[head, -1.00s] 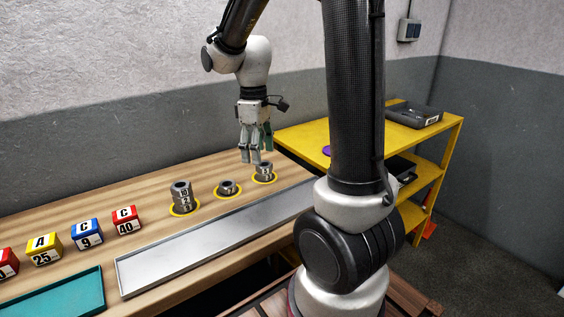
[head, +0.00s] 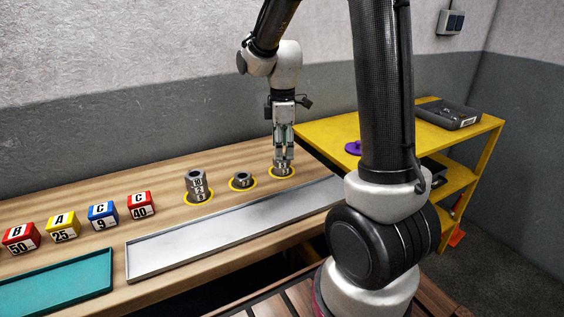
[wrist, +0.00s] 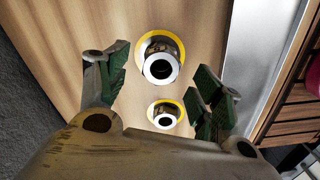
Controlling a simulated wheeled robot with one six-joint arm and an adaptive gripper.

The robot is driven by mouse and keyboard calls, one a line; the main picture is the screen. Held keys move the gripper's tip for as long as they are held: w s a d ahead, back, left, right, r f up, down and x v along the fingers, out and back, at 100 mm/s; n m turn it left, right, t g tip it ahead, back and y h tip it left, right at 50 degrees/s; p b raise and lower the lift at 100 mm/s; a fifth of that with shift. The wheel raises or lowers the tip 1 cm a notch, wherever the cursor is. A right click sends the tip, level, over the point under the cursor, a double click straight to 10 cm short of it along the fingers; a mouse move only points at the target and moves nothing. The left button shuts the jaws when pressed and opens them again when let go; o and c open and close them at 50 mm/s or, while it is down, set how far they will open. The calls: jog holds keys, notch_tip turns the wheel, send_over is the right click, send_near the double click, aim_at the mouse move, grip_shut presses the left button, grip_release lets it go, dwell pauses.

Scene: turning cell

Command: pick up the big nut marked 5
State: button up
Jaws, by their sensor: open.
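Three groups of grey metal nuts stand on yellow rings on the bench. The left stack (head: 196,186) is the tallest, with marks like 10, 2 and a lowest digit that could be 5 or 3. The middle nut (head: 242,180) is low and seems marked 7. The right stack (head: 281,170) is short; its marks are too small to read surely. My gripper (head: 284,156) is open, pointing down just over the right stack. In the wrist view, a larger nut top (wrist: 160,67) lies between the fingertips, a smaller one (wrist: 166,117) below it. I cannot read a sure 5.
A long grey tray (head: 225,236) lies along the bench front, close to the nuts. Several marked blocks, such as the red C 40 block (head: 141,204), and a teal tray (head: 60,283) are at left. A yellow shelf (head: 395,135) stands beyond the bench's right end.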

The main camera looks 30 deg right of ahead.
notch_tip(320, 180, down, 3)
jog(key=shift+a+f, duration=0.15)
jog(key=c, duration=1.2)
jog(key=shift+c, duration=0.2)
